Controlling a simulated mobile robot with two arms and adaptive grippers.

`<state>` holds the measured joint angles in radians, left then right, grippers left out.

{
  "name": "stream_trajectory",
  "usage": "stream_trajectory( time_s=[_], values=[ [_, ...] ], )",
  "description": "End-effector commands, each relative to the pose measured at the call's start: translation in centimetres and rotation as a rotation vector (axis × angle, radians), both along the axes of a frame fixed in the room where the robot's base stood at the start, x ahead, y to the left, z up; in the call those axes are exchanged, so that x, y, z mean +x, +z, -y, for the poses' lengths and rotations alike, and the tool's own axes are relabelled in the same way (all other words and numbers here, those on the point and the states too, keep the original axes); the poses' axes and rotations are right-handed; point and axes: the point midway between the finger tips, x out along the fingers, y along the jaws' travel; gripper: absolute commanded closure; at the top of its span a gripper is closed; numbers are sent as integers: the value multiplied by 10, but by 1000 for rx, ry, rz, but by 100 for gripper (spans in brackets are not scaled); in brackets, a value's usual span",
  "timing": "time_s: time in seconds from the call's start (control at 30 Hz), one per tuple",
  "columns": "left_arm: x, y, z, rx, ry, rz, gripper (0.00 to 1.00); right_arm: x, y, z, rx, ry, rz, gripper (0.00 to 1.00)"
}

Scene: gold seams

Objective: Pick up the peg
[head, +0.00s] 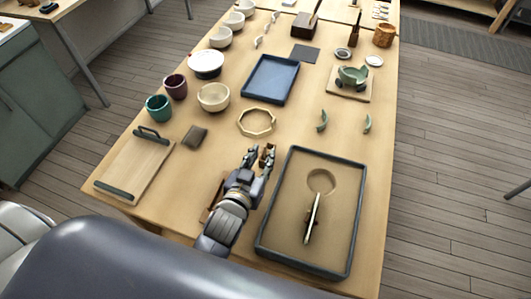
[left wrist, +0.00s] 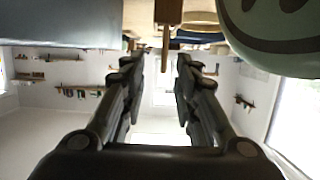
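My left gripper (head: 260,158) reaches over the table just left of the large grey-rimmed tray, fingers pointing toward the far end. In the left wrist view the left gripper (left wrist: 160,64) is open, its fingers apart. A thin brown wooden peg (left wrist: 165,55) shows between the fingertips, with clear gaps on both sides. It joins a wider wooden block (left wrist: 168,12) at the picture's top; this view looks upside down. In the head view only brown bits show at the fingertips, and I cannot tell whether they are the peg. My right gripper is not in view.
An octagonal ring (head: 257,134), a blue tray (head: 251,84), cups and bowls stand beyond. A handled board (head: 130,170) lies left. A large pale green thing (left wrist: 275,35) fills the wrist view's upper right.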

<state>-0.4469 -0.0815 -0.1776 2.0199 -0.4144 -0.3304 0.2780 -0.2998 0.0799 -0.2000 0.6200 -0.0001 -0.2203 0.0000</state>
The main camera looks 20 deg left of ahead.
Motion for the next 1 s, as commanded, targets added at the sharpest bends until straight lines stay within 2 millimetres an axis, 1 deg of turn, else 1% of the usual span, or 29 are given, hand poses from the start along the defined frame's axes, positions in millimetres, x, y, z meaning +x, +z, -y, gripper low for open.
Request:
stream_trajectory(
  time_s=[0.13, 0.27, 0.4, 0.53, 0.73, 0.77, 0.97, 1.0],
  values=[
    [12, -3, -2, 1, 0, 0, 72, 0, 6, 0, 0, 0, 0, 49],
    [29, -8, -4, 2, 0, 1, 72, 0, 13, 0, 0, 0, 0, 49],
    [44, -15, -4, 1, 0, 1, 72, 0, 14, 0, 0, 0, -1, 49],
    [49, -18, -3, 1, 0, -1, 72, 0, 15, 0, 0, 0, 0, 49],
    [49, -18, -3, 0, 0, 0, 72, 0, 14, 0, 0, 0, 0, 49],
    [49, -18, -3, 0, 0, 0, 78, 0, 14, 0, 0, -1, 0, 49],
    [49, -18, -3, 0, 0, 0, 98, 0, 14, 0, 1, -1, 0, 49],
    [49, -18, -3, 0, 0, 0, 100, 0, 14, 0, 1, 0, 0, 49]
  ],
)
